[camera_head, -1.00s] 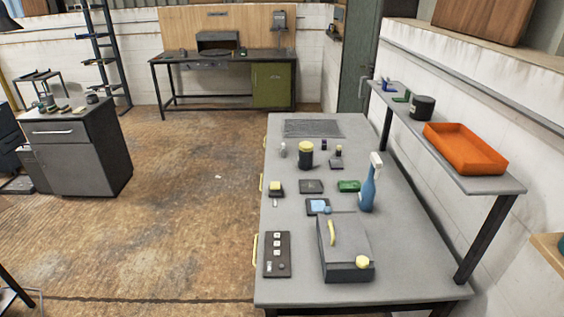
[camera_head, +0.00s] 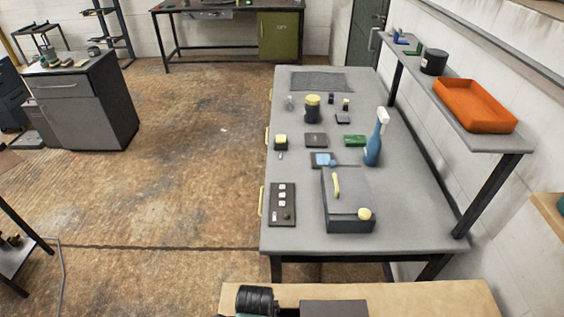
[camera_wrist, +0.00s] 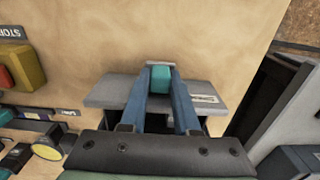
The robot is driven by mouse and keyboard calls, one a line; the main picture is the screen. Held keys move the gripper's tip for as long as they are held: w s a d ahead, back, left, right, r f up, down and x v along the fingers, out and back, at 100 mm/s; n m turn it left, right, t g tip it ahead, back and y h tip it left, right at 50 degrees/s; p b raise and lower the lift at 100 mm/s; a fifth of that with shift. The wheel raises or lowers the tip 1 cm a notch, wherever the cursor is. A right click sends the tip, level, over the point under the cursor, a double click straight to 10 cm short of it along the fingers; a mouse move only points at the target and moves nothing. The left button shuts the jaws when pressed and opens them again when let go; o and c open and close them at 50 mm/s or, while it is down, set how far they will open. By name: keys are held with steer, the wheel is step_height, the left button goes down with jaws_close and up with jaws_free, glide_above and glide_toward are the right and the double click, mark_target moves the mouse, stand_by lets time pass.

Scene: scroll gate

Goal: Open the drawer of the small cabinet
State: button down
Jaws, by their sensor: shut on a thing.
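My gripper (camera_wrist: 160,82) shows in the wrist view, with two blue fingers closed on a small teal block (camera_wrist: 160,77). The block is at a grey box-like body (camera_wrist: 112,92) with a small white label on its right side. The fingers and palm cover most of this body, and I cannot tell whether the teal block is a drawer handle on it. In the head view, a grey cabinet (camera_head: 88,120) stands on the floor at the left; its top drawer (camera_head: 62,90) looks shut. My gripper is not visible there.
A tan wooden surface (camera_head: 420,296) at the bottom of the head view bears a dark ribbed coil (camera_head: 255,299) and a dark grey box (camera_head: 335,308). In the wrist view, a yellow box with a red button (camera_wrist: 20,66) is at the left. A cluttered grey table (camera_head: 410,210) stands beyond.

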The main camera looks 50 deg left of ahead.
steer(key=s+a, duration=0.4)
steer(key=shift+s, duration=0.35)
steer(key=c, duration=0.6)
jaws_free()
steer(key=shift+c, duration=0.2)
step_height(320, 180, up, 13)
steer(key=b, duration=0.1)
steer(key=shift+w, duration=0.1)
